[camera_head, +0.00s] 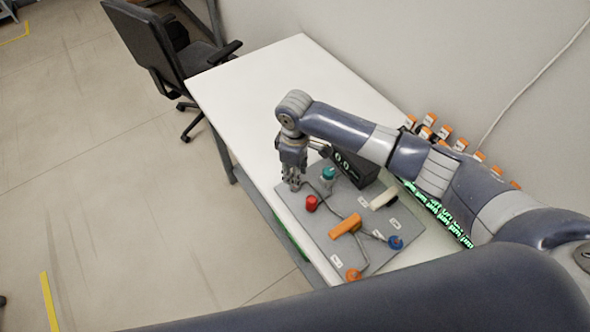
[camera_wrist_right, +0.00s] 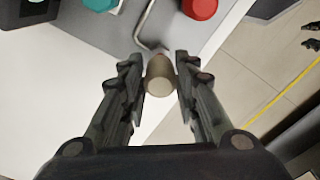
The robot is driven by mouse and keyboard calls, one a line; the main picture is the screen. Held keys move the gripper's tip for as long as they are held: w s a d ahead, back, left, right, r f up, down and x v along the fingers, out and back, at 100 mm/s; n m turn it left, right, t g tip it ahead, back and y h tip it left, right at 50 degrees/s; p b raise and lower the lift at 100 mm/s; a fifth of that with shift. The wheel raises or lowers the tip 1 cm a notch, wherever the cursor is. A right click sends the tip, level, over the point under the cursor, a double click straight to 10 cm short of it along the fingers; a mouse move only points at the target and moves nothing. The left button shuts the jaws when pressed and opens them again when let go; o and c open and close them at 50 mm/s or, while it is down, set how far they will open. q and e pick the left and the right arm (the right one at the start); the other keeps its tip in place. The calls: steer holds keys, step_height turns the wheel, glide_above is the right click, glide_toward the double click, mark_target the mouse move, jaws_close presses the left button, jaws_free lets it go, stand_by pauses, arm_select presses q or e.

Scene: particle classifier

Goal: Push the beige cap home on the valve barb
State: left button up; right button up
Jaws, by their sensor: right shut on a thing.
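In the right wrist view, the beige cap (camera_wrist_right: 158,88) is a small cylinder between the fingers of my right gripper (camera_wrist_right: 160,75). The gripper is shut on it. A thin bent metal tube (camera_wrist_right: 146,28) runs up just beyond the cap; whether the cap touches it or sits on a barb, I cannot tell. In the head view my right gripper (camera_head: 294,184) points down at the left corner of the grey panel (camera_head: 325,230). The cap is too small to make out there. The valve barb is hidden. My left gripper is not in view.
Near the gripper stand a red cap (camera_head: 311,203) and a teal knob (camera_head: 328,174). Farther along the panel are an orange handle (camera_head: 345,225), a blue knob (camera_head: 395,242), an orange knob (camera_head: 354,274) and a white block (camera_head: 384,200). A dark display (camera_head: 352,168) stands behind. The white table (camera_head: 250,95) is clear beyond.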

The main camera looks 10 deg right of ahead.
stand_by(0.4)
steer(key=shift+p, duration=0.35)
steer(key=shift+f+b, duration=0.75)
steer(key=shift+f, duration=1)
steer(key=o, duration=1)
steer(key=shift+r, duration=0.3)
step_height(320, 180, up, 11)
steer(key=shift+r, duration=0.2)
